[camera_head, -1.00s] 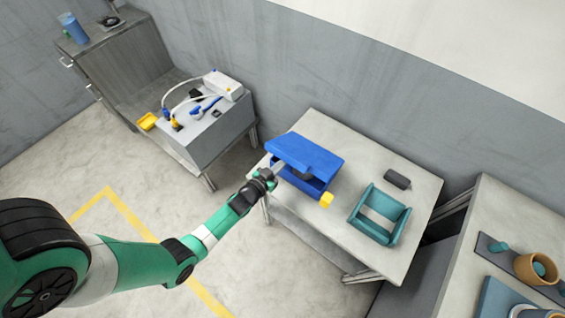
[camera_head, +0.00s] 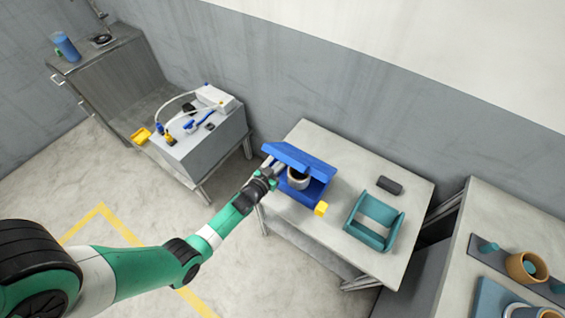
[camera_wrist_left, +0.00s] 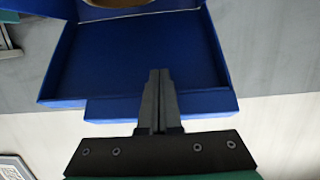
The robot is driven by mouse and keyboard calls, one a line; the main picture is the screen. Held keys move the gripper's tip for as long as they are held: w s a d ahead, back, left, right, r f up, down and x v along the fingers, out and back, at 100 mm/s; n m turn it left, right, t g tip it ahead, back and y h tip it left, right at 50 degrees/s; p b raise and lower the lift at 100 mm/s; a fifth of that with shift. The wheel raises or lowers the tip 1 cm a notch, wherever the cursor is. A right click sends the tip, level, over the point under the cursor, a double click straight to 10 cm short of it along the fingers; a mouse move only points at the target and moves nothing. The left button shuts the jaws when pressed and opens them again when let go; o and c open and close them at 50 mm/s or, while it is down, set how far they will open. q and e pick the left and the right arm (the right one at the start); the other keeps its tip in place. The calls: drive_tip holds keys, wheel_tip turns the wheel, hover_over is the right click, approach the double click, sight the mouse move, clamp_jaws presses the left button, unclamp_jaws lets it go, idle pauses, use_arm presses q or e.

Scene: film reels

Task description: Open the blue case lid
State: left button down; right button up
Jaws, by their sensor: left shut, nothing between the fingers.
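The blue case stands on the pale table with its lid (camera_head: 303,160) partly raised and tilted over its base (camera_head: 317,191). A grey round reel (camera_head: 298,182) shows inside, partly hidden by the lid. My left gripper (camera_head: 274,167) is at the left end of the case by the lid's edge. In the left wrist view its fingers (camera_wrist_left: 160,100) are shut and empty, in front of a rimmed blue panel of the case (camera_wrist_left: 135,60). Whether the fingertips touch the lid is unclear. My right gripper is not in view.
A teal cradle (camera_head: 372,238) and a dark box (camera_head: 390,185) are to the right on the table (camera_head: 340,242). A side bench (camera_head: 215,148) with cables stands at the left.

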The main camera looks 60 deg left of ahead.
sight(289, 152)
use_arm(q)
drive_tip(key=shift+w+a+r, duration=0.3)
drive_tip(key=shift+w, duration=0.3)
drive_tip(key=shift+w+a+r, duration=0.25)
drive_tip(key=shift+w+a, duration=0.05)
drive_tip(key=shift+w, duration=0.35)
drive_tip(key=shift+w+a+r, duration=0.3)
drive_tip(key=shift+w, duration=0.3)
drive_tip(key=shift+r+b+x, duration=0.15)
drive_tip(key=shift+b+x, duration=0.3)
drive_tip(key=shift+x, duration=0.35)
drive_tip(key=shift+r+b+x, duration=0.2)
drive_tip(key=shift+b+x, duration=0.25)
drive_tip(key=shift+x, duration=0.4)
drive_tip(key=shift+w+a+r, duration=0.2)
drive_tip(key=shift+w+a, duration=0.05)
drive_tip(key=shift+w, duration=0.2)
